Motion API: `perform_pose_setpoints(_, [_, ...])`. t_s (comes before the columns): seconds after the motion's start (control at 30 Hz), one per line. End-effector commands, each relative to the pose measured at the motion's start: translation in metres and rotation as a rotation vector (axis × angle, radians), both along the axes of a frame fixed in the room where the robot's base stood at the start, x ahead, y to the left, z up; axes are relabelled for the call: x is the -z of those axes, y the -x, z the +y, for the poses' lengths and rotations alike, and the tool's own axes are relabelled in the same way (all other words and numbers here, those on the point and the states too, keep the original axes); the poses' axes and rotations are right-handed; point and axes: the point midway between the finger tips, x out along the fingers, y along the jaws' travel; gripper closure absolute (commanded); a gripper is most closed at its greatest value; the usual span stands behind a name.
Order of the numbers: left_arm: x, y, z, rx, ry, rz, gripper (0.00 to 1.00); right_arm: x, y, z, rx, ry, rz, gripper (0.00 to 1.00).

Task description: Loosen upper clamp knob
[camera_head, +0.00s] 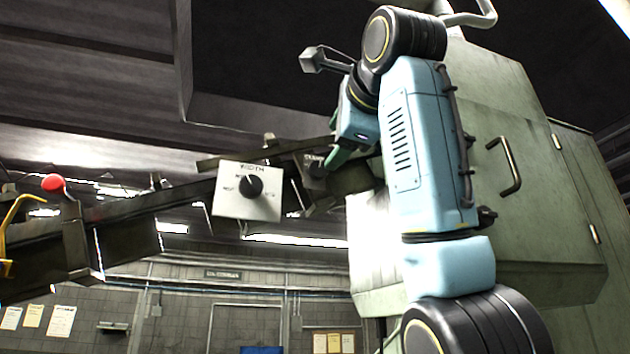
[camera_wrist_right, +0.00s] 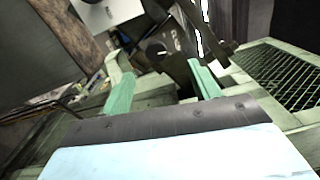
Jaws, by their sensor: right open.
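A dark panel with a dark knob (camera_head: 317,169) sits on the machine, just left of my right gripper (camera_head: 338,157) in the head view. Its lettering is too small to read surely. In the right wrist view my right gripper (camera_wrist_right: 162,80) is open, its two green fingers apart with nothing held between them. A dark knob (camera_wrist_right: 150,52) on a dark plate shows beyond and between the fingers. I cannot tell the exact gap to it. My left gripper is not in view.
A white panel (camera_head: 232,205) with a black width knob (camera_head: 250,186) stands left of the dark panel. A red ball-ended lever (camera_head: 53,183) and a yellow handle (camera_head: 10,225) are at far left. The green machine housing (camera_head: 540,200) with a door handle (camera_head: 508,165) fills the right.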

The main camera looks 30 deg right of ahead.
Motion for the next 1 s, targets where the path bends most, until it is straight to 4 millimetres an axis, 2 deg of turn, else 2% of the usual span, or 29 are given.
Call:
perform_pose_setpoints(0.17, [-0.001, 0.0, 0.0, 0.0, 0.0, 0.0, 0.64, 0.005, -0.009, -0.005, 0.003, -0.037, 0.013, 0.38])
perform_pose_setpoints(0.27, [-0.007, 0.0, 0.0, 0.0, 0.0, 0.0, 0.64, 0.003, -0.022, -0.008, 0.003, -0.038, 0.015, 0.38])
perform_pose_setpoints(0.57, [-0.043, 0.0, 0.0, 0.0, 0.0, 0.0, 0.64, 0.001, -0.091, -0.025, 0.005, -0.036, 0.018, 0.38])
perform_pose_setpoints(0.6, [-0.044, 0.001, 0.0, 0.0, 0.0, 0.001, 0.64, 0.0, -0.086, -0.026, 0.007, 0.05, 0.029, 0.38])
perform_pose_setpoints(0.73, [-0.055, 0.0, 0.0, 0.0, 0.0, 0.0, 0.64, 0.001, -0.085, -0.026, 0.01, 0.291, 0.089, 0.38])
perform_pose_setpoints(1.0, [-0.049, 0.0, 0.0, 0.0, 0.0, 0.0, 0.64, 0.006, -0.086, -0.022, 0.006, 0.543, 0.151, 0.38])
